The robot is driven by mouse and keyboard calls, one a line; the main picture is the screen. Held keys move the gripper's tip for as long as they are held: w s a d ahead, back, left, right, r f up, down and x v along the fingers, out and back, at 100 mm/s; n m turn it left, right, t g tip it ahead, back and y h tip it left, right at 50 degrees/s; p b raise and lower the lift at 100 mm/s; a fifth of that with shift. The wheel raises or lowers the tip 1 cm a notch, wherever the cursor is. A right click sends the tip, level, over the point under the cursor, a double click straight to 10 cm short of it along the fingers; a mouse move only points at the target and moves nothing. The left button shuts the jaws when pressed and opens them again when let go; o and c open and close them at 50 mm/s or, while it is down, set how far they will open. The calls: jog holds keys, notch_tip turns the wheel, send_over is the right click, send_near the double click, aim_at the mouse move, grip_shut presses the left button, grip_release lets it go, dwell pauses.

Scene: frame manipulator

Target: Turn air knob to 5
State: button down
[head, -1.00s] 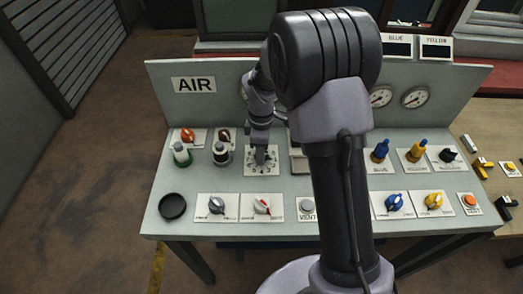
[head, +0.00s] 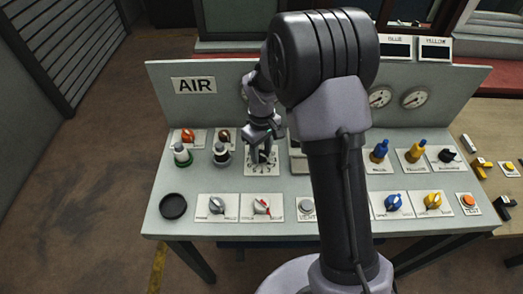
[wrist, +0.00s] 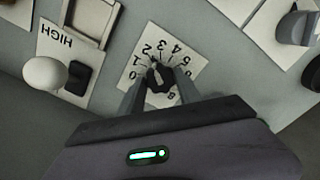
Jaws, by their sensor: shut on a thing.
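The air knob (wrist: 160,79) is small and dark. It sits on a white dial plate (wrist: 188,60) with numbers from 0 upward around it; in the head view the plate (head: 262,170) lies below the AIR sign. My gripper (wrist: 160,88) is shut on the knob, with one finger on each side of it. In the head view my gripper (head: 262,154) points down at the dial and covers much of the knob. A narrow tip at the knob's top seems to lie near the 2, but I cannot read the setting surely.
A white round knob (wrist: 45,72) by a HIGH label stands left of the dial in the wrist view. In the head view, green (head: 181,154) and black-and-white (head: 221,154) knobs stand close left of my gripper.

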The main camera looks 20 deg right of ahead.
jog(key=m, duration=0.4)
jog(key=shift+m, duration=0.3)
jog(key=m, duration=0.3)
jog(key=shift+m+b, duration=0.3)
jog(key=shift+b, duration=0.1)
jog(key=m, duration=0.4)
jog(key=shift+b, duration=0.4)
jog(key=shift+m+b, duration=0.35)
jog(key=shift+m, duration=1.75)
jog(key=c, duration=0.8)
grip_release()
jog(key=shift+c, duration=0.2)
jog(key=shift+r, duration=0.15)
